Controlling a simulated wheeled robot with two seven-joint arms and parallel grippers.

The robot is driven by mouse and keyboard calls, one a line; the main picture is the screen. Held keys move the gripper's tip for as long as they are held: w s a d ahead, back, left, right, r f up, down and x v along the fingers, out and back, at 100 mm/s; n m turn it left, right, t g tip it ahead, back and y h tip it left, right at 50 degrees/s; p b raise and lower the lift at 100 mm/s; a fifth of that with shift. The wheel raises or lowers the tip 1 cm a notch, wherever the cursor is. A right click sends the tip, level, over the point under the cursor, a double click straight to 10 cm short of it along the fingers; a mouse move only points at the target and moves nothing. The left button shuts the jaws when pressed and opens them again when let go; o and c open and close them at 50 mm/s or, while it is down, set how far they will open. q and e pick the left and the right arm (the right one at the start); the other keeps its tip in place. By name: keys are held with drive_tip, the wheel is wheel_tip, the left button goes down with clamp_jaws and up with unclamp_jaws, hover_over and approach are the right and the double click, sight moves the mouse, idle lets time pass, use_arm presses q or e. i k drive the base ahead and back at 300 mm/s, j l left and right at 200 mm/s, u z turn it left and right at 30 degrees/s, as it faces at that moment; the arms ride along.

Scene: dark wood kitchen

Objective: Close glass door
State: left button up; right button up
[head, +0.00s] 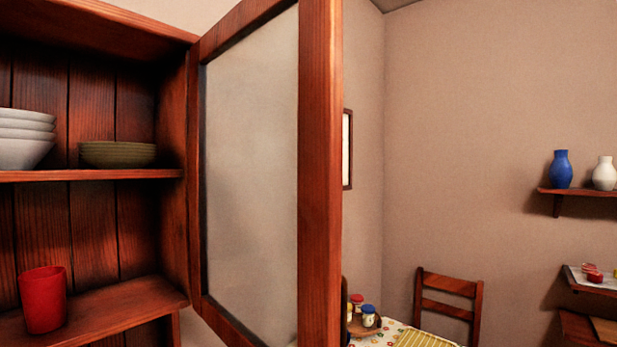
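The glass door (252,170) is a reddish-brown wooden frame around a cloudy glass pane. It stands open in the head view, swung outward from the right side of the wall cabinet (172,150). Its hinged edge meets the cabinet's right side, and its free edge (320,180) is the near, wide upright in the middle of the picture. The cabinet's inside is exposed at left. Neither of my grippers shows in the head view.
Inside the cabinet are white bowls (25,140), dark olive bowls (117,154) and a red cup (43,299). Beyond the door are a wooden chair (449,287), a table with jars (368,315), and wall shelves (590,192) holding blue and white vases.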

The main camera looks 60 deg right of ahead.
sight(322, 303)
drive_tip(key=k+l, duration=0.1)
drive_tip(key=l, duration=0.35)
drive_tip(key=k+l, duration=0.15)
drive_tip(key=l, duration=0.35)
drive_tip(key=k+l, duration=0.1)
drive_tip(key=l, duration=0.35)
drive_tip(key=k+l, duration=0.15)
drive_tip(key=l, duration=0.35)
drive_tip(key=j+z, duration=0.05)
